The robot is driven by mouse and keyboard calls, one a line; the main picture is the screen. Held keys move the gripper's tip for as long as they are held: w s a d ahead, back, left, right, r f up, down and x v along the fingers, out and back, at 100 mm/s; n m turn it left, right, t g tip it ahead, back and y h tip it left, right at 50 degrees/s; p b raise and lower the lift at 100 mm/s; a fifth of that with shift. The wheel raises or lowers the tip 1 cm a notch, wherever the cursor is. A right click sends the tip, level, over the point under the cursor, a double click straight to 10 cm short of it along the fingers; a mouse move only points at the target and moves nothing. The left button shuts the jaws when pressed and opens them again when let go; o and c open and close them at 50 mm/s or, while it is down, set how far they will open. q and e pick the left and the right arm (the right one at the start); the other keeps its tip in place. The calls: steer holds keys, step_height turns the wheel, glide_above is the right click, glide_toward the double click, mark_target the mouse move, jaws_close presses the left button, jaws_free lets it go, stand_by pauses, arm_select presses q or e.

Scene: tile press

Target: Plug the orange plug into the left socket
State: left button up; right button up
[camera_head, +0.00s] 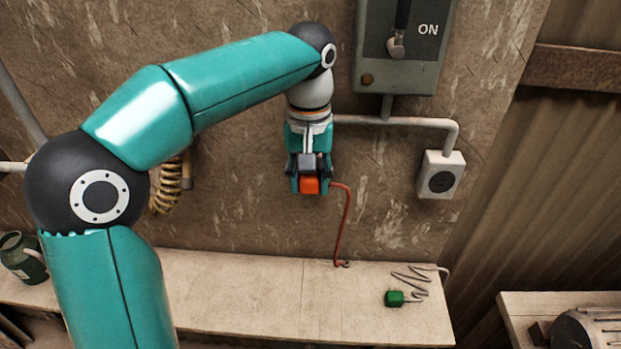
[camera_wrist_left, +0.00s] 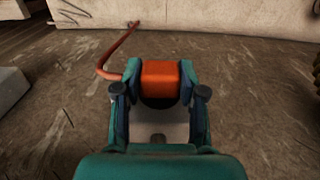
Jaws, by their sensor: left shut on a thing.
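The orange plug (camera_head: 310,187) is held between the fingers of my left gripper (camera_head: 308,178), in front of the wall and above the shelf. It also shows in the left wrist view (camera_wrist_left: 160,78), gripped between both fingers. Its red cord (camera_head: 346,215) arcs to the right and hangs down to the shelf. A pale wall socket box (camera_head: 452,161) with a round dark face is to the right of the gripper. I see no other socket; the left one may be hidden behind my arm. My right gripper is not in view.
A green plug (camera_head: 394,298) with a grey cord lies on the shelf (camera_head: 250,300). A switch box (camera_head: 425,75) marked ON hangs on the wall above right. A coiled yellow hose (camera_head: 163,195) and a jug (camera_head: 20,262) are at left.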

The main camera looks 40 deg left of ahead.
arm_select(q)
steer(key=shift+w, duration=0.1)
steer(key=o, duration=1.2)
step_height(320, 180, up, 7)
steer(key=shift+w, duration=0.1)
steer(key=shift+r, duration=0.2)
